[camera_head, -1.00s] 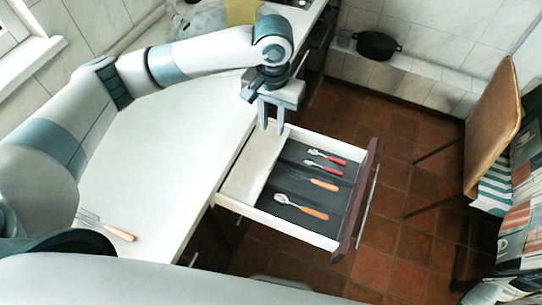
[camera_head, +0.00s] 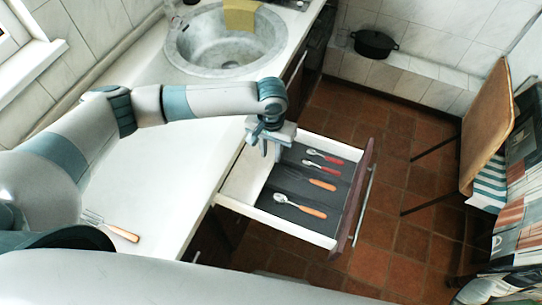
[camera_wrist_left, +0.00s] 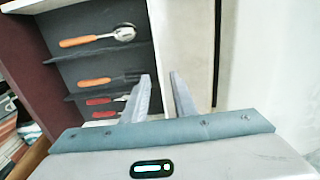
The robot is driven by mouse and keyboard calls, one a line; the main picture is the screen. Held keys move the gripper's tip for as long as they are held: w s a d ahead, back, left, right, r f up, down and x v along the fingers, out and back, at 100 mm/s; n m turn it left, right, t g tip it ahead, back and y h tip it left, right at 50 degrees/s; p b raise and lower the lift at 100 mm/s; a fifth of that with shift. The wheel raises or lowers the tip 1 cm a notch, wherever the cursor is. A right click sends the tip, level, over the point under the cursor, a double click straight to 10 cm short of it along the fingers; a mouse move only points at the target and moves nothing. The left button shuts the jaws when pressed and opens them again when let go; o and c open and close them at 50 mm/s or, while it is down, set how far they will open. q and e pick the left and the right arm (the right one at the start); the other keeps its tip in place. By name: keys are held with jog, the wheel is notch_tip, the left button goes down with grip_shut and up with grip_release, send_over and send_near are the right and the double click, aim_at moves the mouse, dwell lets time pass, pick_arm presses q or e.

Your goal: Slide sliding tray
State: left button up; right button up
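The sliding tray (camera_head: 242,181) is a pale cream panel lying across the counter-side end of the open drawer (camera_head: 322,240). It also shows in the left wrist view as a pale strip (camera_wrist_left: 183,35). My left gripper (camera_head: 270,152) points down at the tray's far end, close to its edge beside the dark compartments. In the left wrist view its two fingers (camera_wrist_left: 161,78) are apart, with a narrow gap near that edge. I cannot tell whether they touch the tray. My right gripper is not in view.
The drawer's dark compartments hold several spoons and forks with red and orange handles, including a spoon (camera_head: 300,206). A fork (camera_head: 115,229) lies on the white counter (camera_head: 165,180). A sink (camera_head: 222,42) is at the back. A chair (camera_head: 485,115) stands right, with open floor between.

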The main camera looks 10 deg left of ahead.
aim_at(271, 162)
pick_arm(q)
jog(key=shift+f, duration=2.15)
grip_shut()
